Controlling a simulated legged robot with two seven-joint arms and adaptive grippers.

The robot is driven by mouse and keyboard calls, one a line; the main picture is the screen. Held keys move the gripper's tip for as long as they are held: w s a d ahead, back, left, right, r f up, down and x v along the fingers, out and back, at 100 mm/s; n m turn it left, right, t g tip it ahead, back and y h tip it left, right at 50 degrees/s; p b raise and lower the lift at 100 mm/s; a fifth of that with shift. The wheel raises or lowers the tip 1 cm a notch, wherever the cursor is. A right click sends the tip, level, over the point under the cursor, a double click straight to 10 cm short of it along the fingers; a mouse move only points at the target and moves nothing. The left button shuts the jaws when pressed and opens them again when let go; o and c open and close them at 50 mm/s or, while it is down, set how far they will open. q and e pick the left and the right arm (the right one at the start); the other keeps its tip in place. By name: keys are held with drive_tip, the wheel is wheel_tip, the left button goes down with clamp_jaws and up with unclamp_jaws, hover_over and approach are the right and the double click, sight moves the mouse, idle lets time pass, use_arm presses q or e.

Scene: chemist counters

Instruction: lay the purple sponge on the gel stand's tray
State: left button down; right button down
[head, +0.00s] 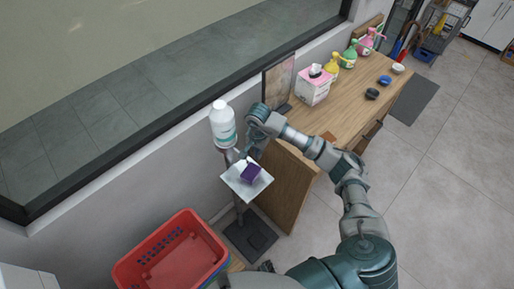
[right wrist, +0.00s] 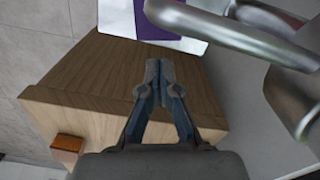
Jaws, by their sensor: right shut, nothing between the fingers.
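The purple sponge (head: 251,171) lies on the white tray (head: 236,184) of the gel stand, near the tray's middle. In the right wrist view the sponge (right wrist: 156,22) shows at the top edge, on the pale tray (right wrist: 117,18), and both are cut off by the frame. A white gel bottle (head: 221,124) stands on the stand above the tray. My right gripper (head: 242,156) is beside the stand, just behind the sponge. In the right wrist view its fingers (right wrist: 160,66) are shut and empty, apart from the sponge. My left gripper is not in view.
A wooden counter (head: 340,110) stands to the right of the stand, with a tissue box (head: 313,87), pump bottles and small bowls. A red basket (head: 172,254) is at lower left. Grey metal parts (right wrist: 235,45) pass close to my right gripper.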

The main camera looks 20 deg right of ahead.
sight(255, 165)
wheel_tip(255, 165, down, 5)
drive_tip(key=shift+w+f, duration=0.15)
idle(0.3)
drive_tip(key=shift+s+a, duration=0.7)
drive_tip(key=shift+a, duration=0.2)
wheel_tip(255, 165, up, 9)
drive_tip(key=p, duration=0.4)
drive_tip(key=shift+p, duration=0.4)
drive_tip(key=shift+r, duration=0.4)
